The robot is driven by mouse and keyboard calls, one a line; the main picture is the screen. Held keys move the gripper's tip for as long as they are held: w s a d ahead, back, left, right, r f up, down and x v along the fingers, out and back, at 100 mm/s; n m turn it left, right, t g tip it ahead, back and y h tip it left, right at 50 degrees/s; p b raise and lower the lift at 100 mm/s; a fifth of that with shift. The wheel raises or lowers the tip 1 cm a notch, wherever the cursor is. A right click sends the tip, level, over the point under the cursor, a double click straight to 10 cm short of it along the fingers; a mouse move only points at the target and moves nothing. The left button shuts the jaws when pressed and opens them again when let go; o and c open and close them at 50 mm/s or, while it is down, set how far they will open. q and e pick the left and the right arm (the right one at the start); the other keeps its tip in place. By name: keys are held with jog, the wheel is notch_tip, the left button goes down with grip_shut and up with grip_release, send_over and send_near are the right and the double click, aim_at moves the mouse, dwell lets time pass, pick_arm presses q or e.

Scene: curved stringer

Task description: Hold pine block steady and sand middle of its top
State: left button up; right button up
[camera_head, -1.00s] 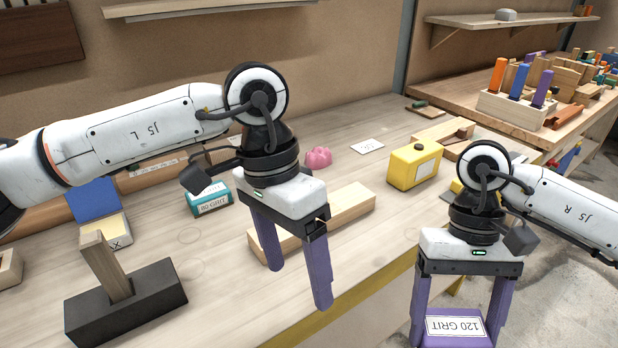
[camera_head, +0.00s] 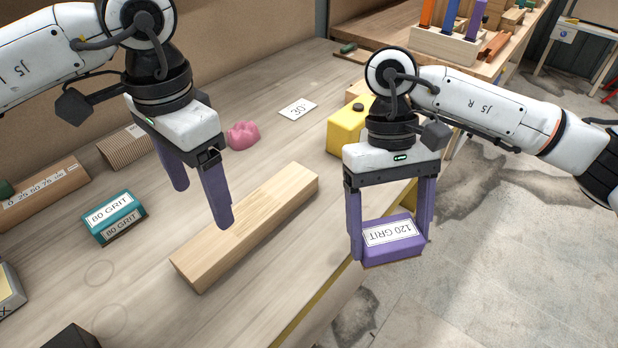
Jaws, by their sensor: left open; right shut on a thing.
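The pine block (camera_head: 262,222) is a long pale wooden bar lying on the workbench, running from lower left to upper right in the head view. My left gripper (camera_head: 203,208) is open and empty. Its purple fingers hang above and behind the block's left half; whether a finger touches the block I cannot tell. My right gripper (camera_head: 392,240) is shut on a purple sanding block (camera_head: 394,240) labelled "120 GRIT". It holds this block in the air to the right of the pine block, by the bench's front edge.
On the workbench (camera_head: 150,285) are a teal "80 GRIT" block (camera_head: 113,217), a pink lump (camera_head: 243,135), a white "30" card (camera_head: 298,109) and a yellow box (camera_head: 345,128). A ribbed block (camera_head: 125,147) lies at the back. The bench left of the pine block is mostly clear.

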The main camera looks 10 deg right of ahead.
aim_at(216, 240)
jog(key=shift+s+r, duration=0.15)
jog(key=shift+a+r, duration=0.2)
jog(key=shift+a, duration=0.15)
pick_arm(q)
jog(key=f, duration=1.1)
jog(key=shift+s+f, duration=0.35)
jog(key=shift+f, duration=0.05)
pick_arm(e)
jog(key=w+a+r+m+y, duration=0.1)
jog(key=w+a+r+m, duration=0.2)
jog(key=a, duration=0.3)
jog(key=w+a+r+m+t+y, duration=0.1)
jog(key=w+a+r+m, duration=0.2)
jog(key=w+a, duration=0.2)
jog(key=w+a+r+m+y, duration=0.1)
jog(key=w+a+r+m, duration=0.2)
jog(key=a, duration=0.6)
jog(key=shift+w+m+t+y, duration=0.3)
jog(key=shift+w+m, duration=0.2)
jog(key=shift+w, duration=0.15)
pick_arm(q)
jog(key=shift+c, duration=0.3)
jog(key=c, duration=1.5)
